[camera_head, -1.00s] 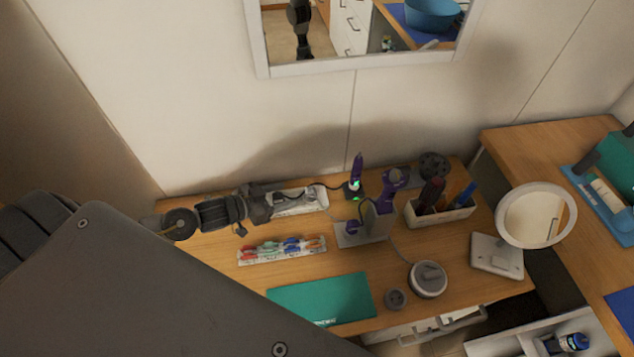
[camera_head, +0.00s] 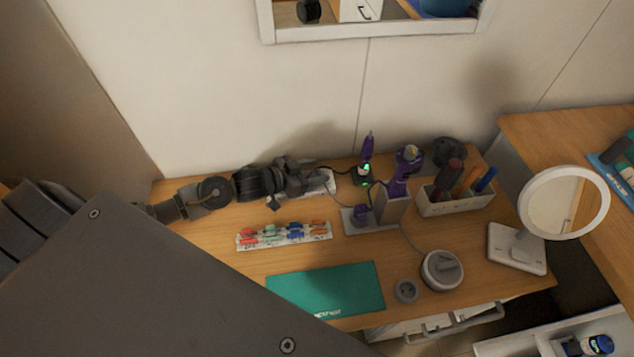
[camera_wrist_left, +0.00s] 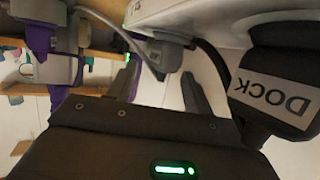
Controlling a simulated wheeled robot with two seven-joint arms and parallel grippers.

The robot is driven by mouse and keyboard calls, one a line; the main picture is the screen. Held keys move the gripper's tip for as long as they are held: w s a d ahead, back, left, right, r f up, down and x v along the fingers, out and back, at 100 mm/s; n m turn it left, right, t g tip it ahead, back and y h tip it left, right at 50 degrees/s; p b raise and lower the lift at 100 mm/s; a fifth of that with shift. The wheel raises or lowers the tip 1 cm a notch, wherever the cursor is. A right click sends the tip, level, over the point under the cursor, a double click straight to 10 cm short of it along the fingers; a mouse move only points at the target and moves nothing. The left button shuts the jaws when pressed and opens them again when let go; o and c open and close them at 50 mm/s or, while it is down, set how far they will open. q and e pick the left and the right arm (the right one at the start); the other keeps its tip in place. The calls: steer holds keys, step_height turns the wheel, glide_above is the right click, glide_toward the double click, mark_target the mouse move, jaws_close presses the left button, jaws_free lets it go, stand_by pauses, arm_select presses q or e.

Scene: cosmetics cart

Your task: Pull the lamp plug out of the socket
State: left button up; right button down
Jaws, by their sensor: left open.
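My left gripper (camera_head: 312,180) is over the white power strip (camera_head: 325,188) at the back left of the desk and hides most of it. In the left wrist view its two dark fingers (camera_wrist_left: 163,88) are apart, with nothing held between them. A grey plug (camera_wrist_left: 160,50) with a cable sits at the white strip (camera_wrist_left: 205,14), just beyond the fingers. A black plug labelled DOCK (camera_wrist_left: 272,85) is to the right of the fingers, close to the camera. I cannot tell from any label which plug is the lamp's. My right gripper is not in view.
Right of the gripper are a purple device on a lit dock (camera_head: 364,165), a grey-purple stand (camera_head: 390,210) and a pen box (camera_head: 450,202). A rack of coloured clips (camera_head: 285,235) and a green mat (camera_head: 330,288) lie in front. A round mirror (camera_head: 563,203) stands at right.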

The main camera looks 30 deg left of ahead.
arm_select(q)
steer(key=shift+w+d+f, duration=0.25)
steer(key=shift+w+d, duration=0.1)
steer(key=shift+w, duration=0.15)
steer(key=shift+r, duration=0.1)
steer(key=c, duration=1)
steer(key=shift+r+b, duration=0.3)
steer(key=shift+r, duration=0.35)
jaws_close()
steer(key=s+d+r, duration=0.6)
steer(key=s+r, duration=0.5)
steer(key=s, duration=0.1)
steer(key=shift+s+d+r, duration=0.2)
steer(key=shift+s+r, duration=0.1)
steer(key=shift+r, duration=0.1)
